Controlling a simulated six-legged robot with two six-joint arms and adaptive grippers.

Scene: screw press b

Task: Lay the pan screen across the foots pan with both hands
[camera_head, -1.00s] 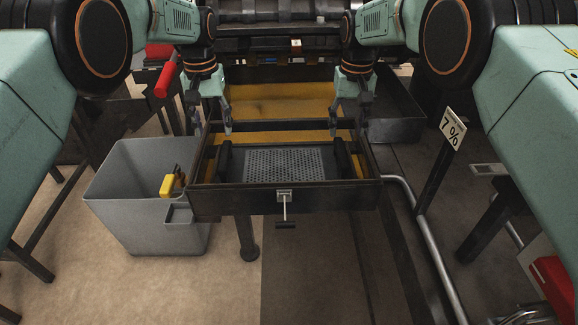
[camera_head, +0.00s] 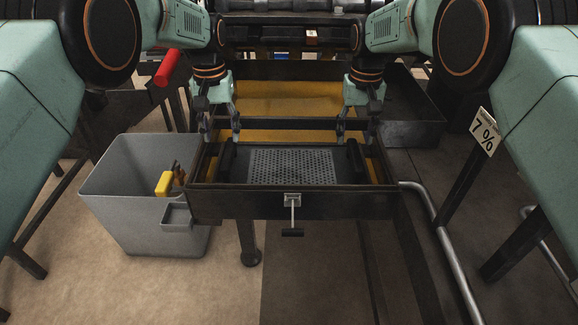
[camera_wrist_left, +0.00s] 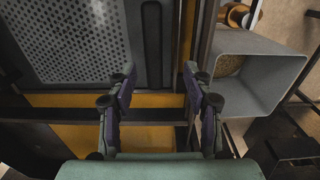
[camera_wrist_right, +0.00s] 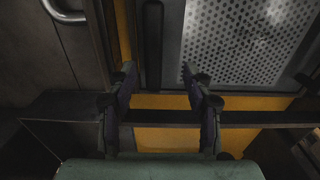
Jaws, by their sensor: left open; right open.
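The pan screen (camera_head: 290,166) is a grey perforated plate in a dark frame with a black bar at each end. It lies across the front part of the foots pan (camera_head: 245,202), a dark rectangular tray with yellow inside. My left gripper (camera_head: 222,133) is open and empty by the screen's back left corner; my right gripper (camera_head: 357,133) is open and empty by its back right corner. In the left wrist view, the fingers (camera_wrist_left: 160,76) are apart from the black bar (camera_wrist_left: 153,45). In the right wrist view, the fingers (camera_wrist_right: 159,74) also stand clear of a bar (camera_wrist_right: 153,45).
A grey bin (camera_head: 135,205) with a yellow item (camera_head: 164,184) at its rim stands left of the pan. A T-handle (camera_head: 292,215) hangs at the pan's front.

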